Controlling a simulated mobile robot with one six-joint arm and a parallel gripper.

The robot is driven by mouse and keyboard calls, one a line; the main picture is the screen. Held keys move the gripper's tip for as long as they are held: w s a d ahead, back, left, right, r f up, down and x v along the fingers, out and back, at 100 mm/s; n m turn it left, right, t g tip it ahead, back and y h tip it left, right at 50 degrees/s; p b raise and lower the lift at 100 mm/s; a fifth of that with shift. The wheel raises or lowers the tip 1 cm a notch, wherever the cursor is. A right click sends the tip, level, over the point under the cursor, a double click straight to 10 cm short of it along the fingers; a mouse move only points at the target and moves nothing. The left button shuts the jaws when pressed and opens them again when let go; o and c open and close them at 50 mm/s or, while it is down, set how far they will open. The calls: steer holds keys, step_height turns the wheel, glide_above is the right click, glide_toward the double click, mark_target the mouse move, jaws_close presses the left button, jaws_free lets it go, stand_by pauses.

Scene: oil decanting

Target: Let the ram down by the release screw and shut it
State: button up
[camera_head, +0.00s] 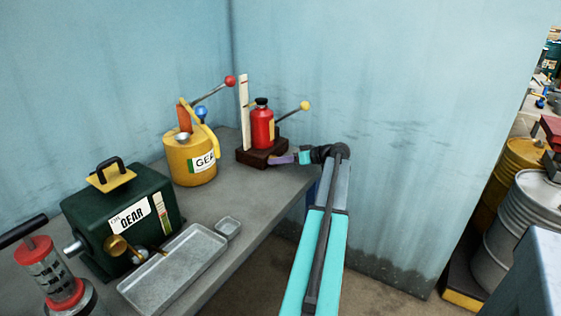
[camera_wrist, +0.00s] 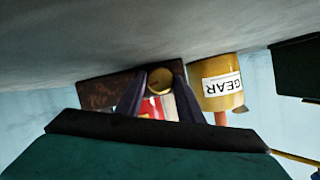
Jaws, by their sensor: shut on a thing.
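A red bottle jack (camera_head: 262,128) with a black top stands on a dark brown block (camera_head: 250,157) at the bench's far end. A lever with a yellow knob (camera_head: 304,105) points out to its right. My gripper (camera_head: 280,160) is low at the block's front right side. In the wrist view, which looks upside down, the round brass release screw (camera_wrist: 158,80) sits at the jack's foot between my fingertips. My gripper (camera_wrist: 158,84) is shut on it. The fingers hide part of the red jack body (camera_wrist: 153,105). The screw is hidden in the head view.
A white upright scale (camera_head: 243,105) stands left of the jack. A yellow GEAR can (camera_head: 188,165) is close on the left. A dark green GEAR box (camera_head: 105,205), a metal tray (camera_head: 175,275) and a small dish (camera_head: 228,227) are nearer. Blue walls close in behind.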

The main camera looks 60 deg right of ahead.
steer(key=o, duration=1.1)
steer(key=shift+s, duration=0.15)
steer(key=b+v, duration=0.1)
steer(key=v, duration=1.2)
steer(key=shift+s+r, duration=0.1)
steer(key=shift+s, duration=0.2)
